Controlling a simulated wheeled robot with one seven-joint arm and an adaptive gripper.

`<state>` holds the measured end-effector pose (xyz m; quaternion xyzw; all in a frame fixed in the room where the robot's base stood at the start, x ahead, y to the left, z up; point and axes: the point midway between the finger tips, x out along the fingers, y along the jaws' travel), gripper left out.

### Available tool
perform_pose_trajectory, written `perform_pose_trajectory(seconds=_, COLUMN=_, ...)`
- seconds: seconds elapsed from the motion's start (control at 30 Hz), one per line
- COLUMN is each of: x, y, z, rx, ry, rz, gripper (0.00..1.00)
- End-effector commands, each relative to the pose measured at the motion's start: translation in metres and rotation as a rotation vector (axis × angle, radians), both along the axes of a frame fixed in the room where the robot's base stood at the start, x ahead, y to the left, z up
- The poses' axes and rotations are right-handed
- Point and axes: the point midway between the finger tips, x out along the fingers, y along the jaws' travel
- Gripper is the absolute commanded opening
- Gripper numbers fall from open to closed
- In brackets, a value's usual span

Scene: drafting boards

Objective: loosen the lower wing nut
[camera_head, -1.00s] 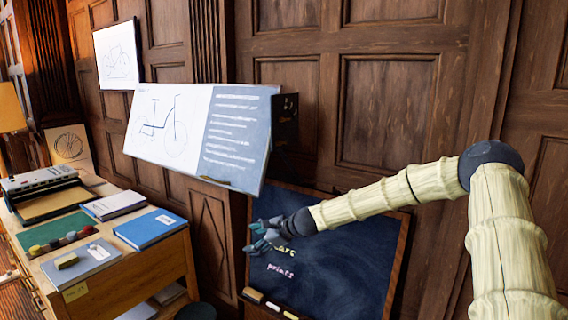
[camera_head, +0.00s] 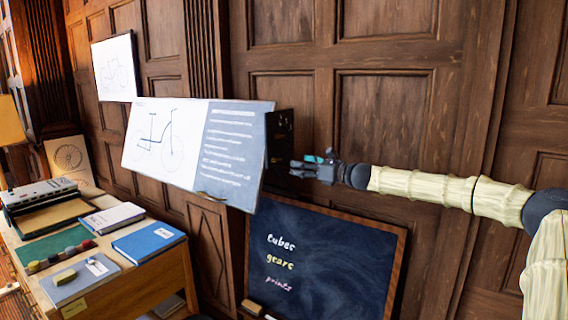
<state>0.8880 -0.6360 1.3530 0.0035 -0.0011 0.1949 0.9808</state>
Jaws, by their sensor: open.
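A chalkboard (camera_head: 330,268) with coloured words leans below my gripper, an eraser (camera_head: 252,307) at its lower edge. A wooden desk (camera_head: 150,280) with books and a typewriter-like machine (camera_head: 40,195) is at left. Another drawing (camera_head: 115,68) hangs at the back left.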

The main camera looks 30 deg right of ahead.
Motion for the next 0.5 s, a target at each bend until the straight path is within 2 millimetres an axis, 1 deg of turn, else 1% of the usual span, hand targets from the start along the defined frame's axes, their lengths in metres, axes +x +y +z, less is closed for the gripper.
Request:
perform_pose_trajectory(seconds=0.2, x=0.014, y=0.015, z=0.001, rx=-0.007, ry=0.003, rz=0.001, gripper=0.7)
perform_pose_trajectory(seconds=0.5, x=0.034, y=0.029, z=0.004, rx=-0.013, ry=0.002, rz=0.002, gripper=0.7)
